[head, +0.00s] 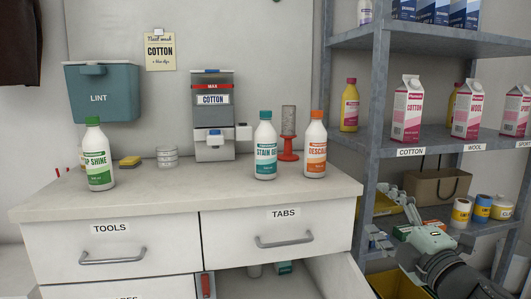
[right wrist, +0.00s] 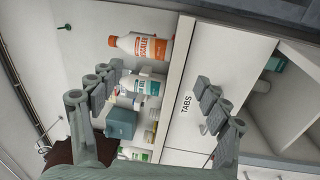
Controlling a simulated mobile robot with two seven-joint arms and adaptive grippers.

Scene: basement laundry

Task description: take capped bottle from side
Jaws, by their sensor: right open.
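Three capped white bottles stand upright on the counter: the green-capped one (head: 99,157) at the left, the teal-capped STAIN GEL bottle (head: 265,147) and the orange-capped DESCALER bottle (head: 315,147) at the right. In the right wrist view the orange-capped bottle (right wrist: 142,46), the teal-capped bottle (right wrist: 150,86) and the green-capped bottle (right wrist: 135,154) show sideways. My right gripper (head: 392,216) is open and empty, right of the counter and in front of the shelf. Its spread fingers also show in the right wrist view (right wrist: 158,98). My left gripper is out of view.
The counter (head: 190,195) has drawers marked TOOLS and TABS (head: 283,228). A COTTON dispenser (head: 212,115) is behind. The metal shelf (head: 366,150) at right holds cartons (head: 407,112). The counter's front middle is clear.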

